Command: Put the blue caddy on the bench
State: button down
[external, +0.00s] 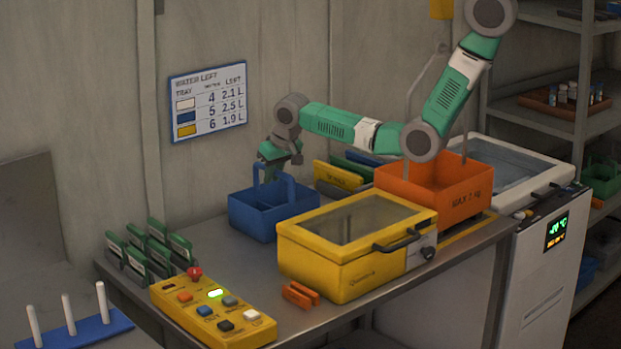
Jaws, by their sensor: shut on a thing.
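The blue caddy (259,223) is upright over the back left part of the grey bench (232,267), left of the yellow lidded box. It has an open top and a tall handle. My gripper (272,176) points down at the top of the handle and is shut on it. The fingertips are small and partly hidden by the handle. I cannot tell whether the caddy's base touches the bench or hangs just above it.
A yellow lidded box (330,269) and an orange bin (455,203) stand to the right. A yellow button panel (212,312), orange clips (300,295) and green-topped holders (150,250) are in front and left. Bare bench shows between the panel and caddy.

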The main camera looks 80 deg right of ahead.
jog(key=c, duration=1.4)
grip_release()
jog(key=shift+r, duration=0.1)
jog(key=p+v, duration=0.1)
jog(key=v, duration=1.1)
jog(key=shift+w+r, duration=0.1)
